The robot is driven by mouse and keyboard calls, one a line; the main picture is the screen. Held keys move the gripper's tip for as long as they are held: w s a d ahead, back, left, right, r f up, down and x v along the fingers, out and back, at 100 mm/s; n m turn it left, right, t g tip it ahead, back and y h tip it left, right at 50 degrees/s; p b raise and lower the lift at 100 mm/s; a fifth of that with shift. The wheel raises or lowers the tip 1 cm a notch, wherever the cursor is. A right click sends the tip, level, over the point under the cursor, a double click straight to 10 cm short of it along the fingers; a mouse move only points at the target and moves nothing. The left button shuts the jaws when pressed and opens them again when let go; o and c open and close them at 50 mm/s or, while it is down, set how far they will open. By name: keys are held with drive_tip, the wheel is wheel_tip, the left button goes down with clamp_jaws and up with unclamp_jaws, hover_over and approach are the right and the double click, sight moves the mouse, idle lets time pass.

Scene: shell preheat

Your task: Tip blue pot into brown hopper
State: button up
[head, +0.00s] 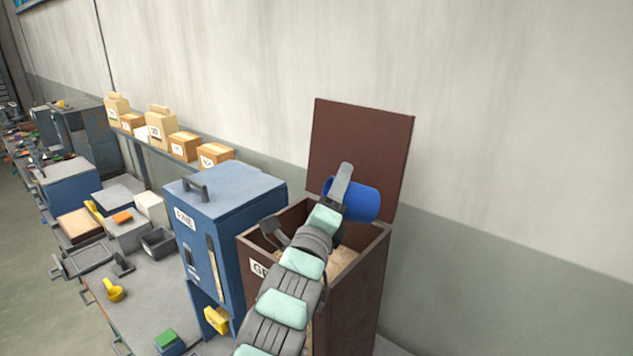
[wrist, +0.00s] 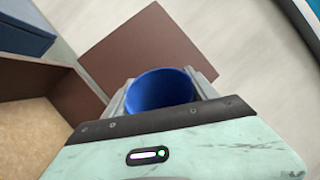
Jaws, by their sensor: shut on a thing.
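The blue pot (head: 357,201) is held in my gripper (head: 338,192), above the brown hopper (head: 350,295). In the head view the pot lies tilted well over on its side, in front of the raised brown lid (head: 361,150). In the wrist view the pot (wrist: 160,91) sits between the two grey fingers of my gripper (wrist: 160,95), and its blue inside shows. The hopper is open, with tan material (head: 345,262) inside; this also shows in the wrist view (wrist: 35,132). I cannot see what the pot contains.
A blue bin with a closed, handled lid (head: 225,190) stands just left of the hopper. Cardboard boxes (head: 184,146) line a shelf along the wall. A cluttered bench (head: 140,290) with a yellow scoop (head: 113,290) lies further left. The wall is close behind the hopper.

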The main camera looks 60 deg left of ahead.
drive_tip(key=m+h+p, duration=0.1)
drive_tip(key=m+p, duration=0.1)
drive_tip(key=p, duration=0.1)
drive_tip(key=s+a+r+m+g+h+p, duration=0.1)
drive_tip(key=m+p, duration=0.2)
drive_tip(key=r+m+g+p, duration=0.1)
drive_tip(key=m+p, duration=0.1)
drive_tip(key=p, duration=0.1)
drive_tip(key=shift+s+a+m+h, duration=0.3)
drive_tip(key=shift+s+a+h, duration=0.1)
drive_tip(key=shift+w+f+m+g+p, duration=0.1)
drive_tip(key=shift+f+m+g+p, duration=0.2)
drive_tip(key=shift+m+g, duration=0.2)
drive_tip(key=shift+r+m+g+h+p, duration=0.15)
drive_tip(key=shift+m+g+h+p, duration=0.2)
drive_tip(key=shift+m+p, duration=0.4)
drive_tip(key=shift+r+m+g+p, duration=0.1)
drive_tip(key=shift+m+g+p, duration=0.45)
drive_tip(key=shift+p, duration=0.55)
drive_tip(key=shift+s+f+m+p, duration=0.2)
drive_tip(key=shift+m+p, duration=0.3)
drive_tip(key=shift+p, duration=0.1)
